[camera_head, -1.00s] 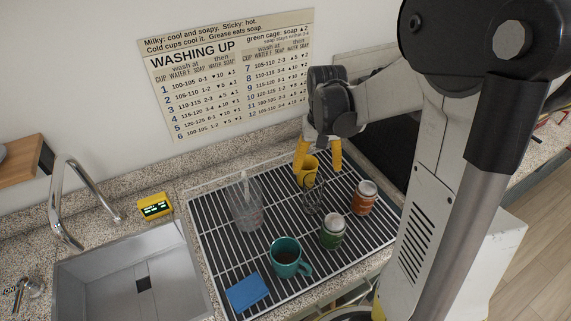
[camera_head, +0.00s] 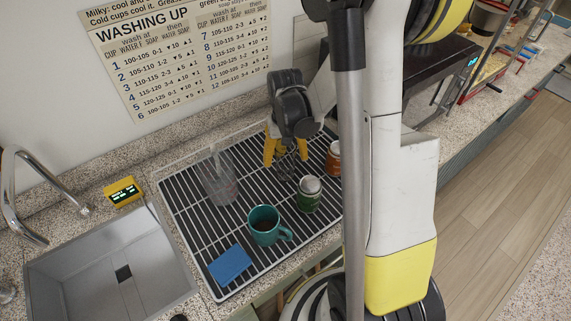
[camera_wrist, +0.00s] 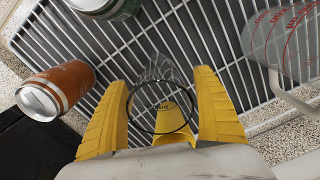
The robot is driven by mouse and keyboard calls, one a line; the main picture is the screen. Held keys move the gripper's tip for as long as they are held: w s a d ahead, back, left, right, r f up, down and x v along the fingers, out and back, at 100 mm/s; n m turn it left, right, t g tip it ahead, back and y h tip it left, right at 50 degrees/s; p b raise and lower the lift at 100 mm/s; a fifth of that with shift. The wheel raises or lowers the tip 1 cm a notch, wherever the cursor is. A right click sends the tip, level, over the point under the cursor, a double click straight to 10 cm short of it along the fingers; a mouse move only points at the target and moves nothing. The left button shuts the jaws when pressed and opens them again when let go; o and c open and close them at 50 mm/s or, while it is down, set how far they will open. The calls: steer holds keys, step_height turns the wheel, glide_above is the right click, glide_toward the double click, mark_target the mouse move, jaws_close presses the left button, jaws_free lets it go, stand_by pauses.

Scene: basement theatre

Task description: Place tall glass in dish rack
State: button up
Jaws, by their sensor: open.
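A clear glass (camera_head: 286,169) stands on the wire rack (camera_head: 180,205) near its back edge. My gripper (camera_head: 286,157) is at the glass, pointing down. In the wrist view the open fingers (camera_wrist: 162,82) lie on either side of the glass (camera_wrist: 156,70), whose dark round rim shows between them. I see a gap beside each finger, so it is not clasped.
On the rack are a teal mug (camera_head: 264,226), a green can (camera_head: 309,195), an orange can (camera_head: 334,158) and a blue sponge (camera_head: 230,265). The sink (camera_head: 110,270) and a yellow timer (camera_head: 124,191) are left.

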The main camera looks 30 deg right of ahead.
steer(key=c, duration=1.5)
